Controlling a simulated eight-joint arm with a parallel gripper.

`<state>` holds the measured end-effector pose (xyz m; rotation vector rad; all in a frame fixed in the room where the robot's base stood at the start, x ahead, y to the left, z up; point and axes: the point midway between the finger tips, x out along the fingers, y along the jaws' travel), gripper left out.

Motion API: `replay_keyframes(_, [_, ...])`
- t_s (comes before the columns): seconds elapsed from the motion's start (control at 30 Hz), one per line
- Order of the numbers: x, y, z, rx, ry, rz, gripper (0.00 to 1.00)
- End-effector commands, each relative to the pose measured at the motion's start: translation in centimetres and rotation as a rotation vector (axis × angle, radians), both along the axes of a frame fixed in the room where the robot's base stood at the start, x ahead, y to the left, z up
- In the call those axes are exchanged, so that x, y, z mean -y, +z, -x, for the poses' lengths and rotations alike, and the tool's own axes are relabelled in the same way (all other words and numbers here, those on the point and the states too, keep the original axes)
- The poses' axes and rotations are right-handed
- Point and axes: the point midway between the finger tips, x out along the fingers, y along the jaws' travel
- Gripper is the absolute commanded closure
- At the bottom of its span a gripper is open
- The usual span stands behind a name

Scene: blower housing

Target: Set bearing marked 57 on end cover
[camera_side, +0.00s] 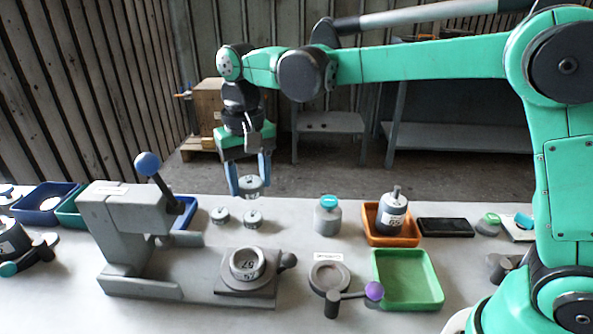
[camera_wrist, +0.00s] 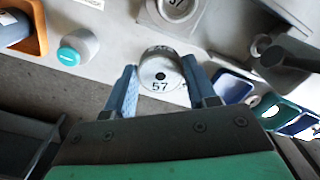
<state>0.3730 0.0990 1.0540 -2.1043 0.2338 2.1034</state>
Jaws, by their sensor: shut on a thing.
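My gripper (camera_side: 250,182) is shut on a small round grey bearing (camera_side: 251,187), held well above the table behind the press. In the wrist view the bearing (camera_wrist: 160,75) shows its face with a dark centre hole and the number 57, between the blue fingers of my gripper (camera_wrist: 162,82). A cup-shaped grey part marked 57 (camera_side: 246,264), which looks like the end cover, sits on the press base, in front of and below my gripper. The bearing is clear of it. Part of this cover also shows at the top of the wrist view (camera_wrist: 176,8).
The grey press (camera_side: 130,228) with a blue-knobbed lever (camera_side: 148,164) stands left of the cover. A round fixture with a purple-knobbed handle (camera_side: 374,291), a green tray (camera_side: 437,290) and an orange tray (camera_side: 392,241) are to the right.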

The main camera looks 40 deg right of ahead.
Motion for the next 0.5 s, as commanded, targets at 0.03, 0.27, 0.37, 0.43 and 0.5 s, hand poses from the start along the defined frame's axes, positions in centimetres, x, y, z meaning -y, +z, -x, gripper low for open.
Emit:
replay_keyframes(0.03, [-1.3, -0.9, 0.9, 0.0, 0.047, 0.0, 1.0])
replay_keyframes(0.27, [-3.9, -3.4, 3.1, 0.0, 0.154, 0.0, 1.0])
replay_keyframes(0.37, [-4.0, -4.3, 3.2, 0.0, 0.159, 0.0, 1.0])
replay_keyframes(0.43, [-4.0, -5.1, 3.1, 0.0, 0.158, 0.0, 1.0])
replay_keyframes(0.5, [-3.9, -5.8, 3.2, 0.0, 0.158, 0.0, 1.0])
